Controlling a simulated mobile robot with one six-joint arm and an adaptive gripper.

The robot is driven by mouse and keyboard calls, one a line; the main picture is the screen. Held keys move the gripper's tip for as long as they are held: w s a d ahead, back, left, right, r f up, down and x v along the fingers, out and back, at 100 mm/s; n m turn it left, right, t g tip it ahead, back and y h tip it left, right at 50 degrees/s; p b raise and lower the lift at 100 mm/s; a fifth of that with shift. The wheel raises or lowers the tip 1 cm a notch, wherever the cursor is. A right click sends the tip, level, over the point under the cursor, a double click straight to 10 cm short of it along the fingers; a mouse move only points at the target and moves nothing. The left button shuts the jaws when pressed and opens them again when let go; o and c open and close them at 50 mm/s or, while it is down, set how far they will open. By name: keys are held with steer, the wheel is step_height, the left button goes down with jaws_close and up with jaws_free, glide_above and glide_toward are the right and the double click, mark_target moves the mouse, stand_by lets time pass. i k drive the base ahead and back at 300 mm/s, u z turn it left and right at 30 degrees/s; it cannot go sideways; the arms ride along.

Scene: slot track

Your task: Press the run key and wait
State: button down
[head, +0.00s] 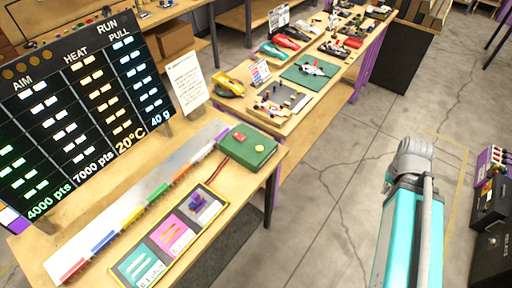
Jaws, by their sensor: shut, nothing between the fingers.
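A green box (247,149) sits at the right end of the near wooden table. It has a red button (240,137) and a yellow button (259,149) on top; I cannot read which is the run key. A black board (85,105) at the left shows columns headed AIM, HEAT and RUN PULL, with lit bars. Its bottom row reads 4000 pts, 7000 pts, 20°C and 40 g. My teal arm link shows at the right, over the floor and apart from the box. My gripper is out of view.
A long strip with coloured blocks (131,222) runs along the near table. A tray (208,226) with teal, pink and grey sections lies in front; a purple piece is on the grey one. A paper sign (187,84) stands behind. Another table (282,124) holds toy cars.

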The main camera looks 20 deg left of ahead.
mark_target(259, 148)
steer(key=u, duration=0.05)
steer(key=k, duration=1.45)
steer(key=u, duration=0.8)
steer(key=i, duration=0.95)
